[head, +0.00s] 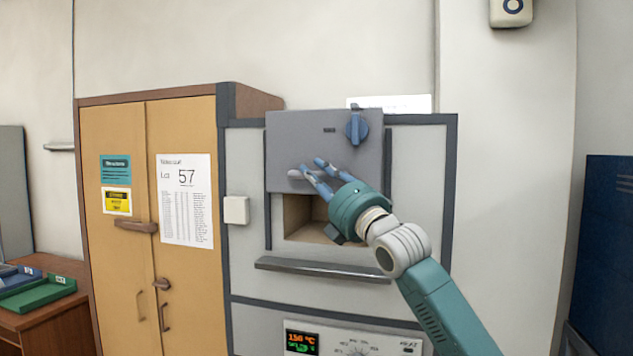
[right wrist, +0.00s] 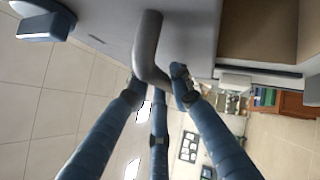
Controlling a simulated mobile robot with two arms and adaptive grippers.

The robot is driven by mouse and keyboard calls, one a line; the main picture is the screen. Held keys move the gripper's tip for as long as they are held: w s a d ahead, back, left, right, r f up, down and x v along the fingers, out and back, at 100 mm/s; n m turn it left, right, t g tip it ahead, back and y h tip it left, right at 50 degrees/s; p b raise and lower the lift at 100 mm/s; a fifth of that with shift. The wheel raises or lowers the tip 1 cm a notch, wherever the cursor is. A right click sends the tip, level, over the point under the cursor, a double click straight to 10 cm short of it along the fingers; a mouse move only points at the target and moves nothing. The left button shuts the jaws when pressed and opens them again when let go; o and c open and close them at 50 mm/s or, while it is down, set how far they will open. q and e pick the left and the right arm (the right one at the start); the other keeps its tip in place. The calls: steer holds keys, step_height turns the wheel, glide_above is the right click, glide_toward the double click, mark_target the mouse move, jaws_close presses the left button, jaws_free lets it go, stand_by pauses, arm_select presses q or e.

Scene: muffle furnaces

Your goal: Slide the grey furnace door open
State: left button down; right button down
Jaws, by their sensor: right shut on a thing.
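The grey furnace door (head: 290,135) stands raised on the furnace front, with part of the beige chamber (head: 298,215) showing below its lower edge. Its bar handle (head: 294,174) is low on the door; the handle also shows in the right wrist view (right wrist: 147,45). My right gripper (head: 312,168) is at the handle, its blue fingers closed on it, coming in from the lower right. In the right wrist view the fingertips (right wrist: 160,80) lie on either side of the handle's bent end. My left gripper is not in view.
A blue knob (head: 357,128) sits at the door's upper right. A grey ledge (head: 320,270) juts out below the chamber, above a panel with a lit display (head: 302,343). A wooden cabinet (head: 120,250) stands at left, a dark blue cabinet (head: 605,250) at right.

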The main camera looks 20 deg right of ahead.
steer(key=shift+r, duration=0.45)
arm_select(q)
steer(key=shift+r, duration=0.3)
arm_select(e)
steer(key=shift+f, duration=0.1)
steer(key=c, duration=1.5)
jaws_free()
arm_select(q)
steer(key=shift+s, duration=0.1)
arm_select(e)
steer(key=shift+d+f, duration=0.1)
steer(key=v, duration=1.2)
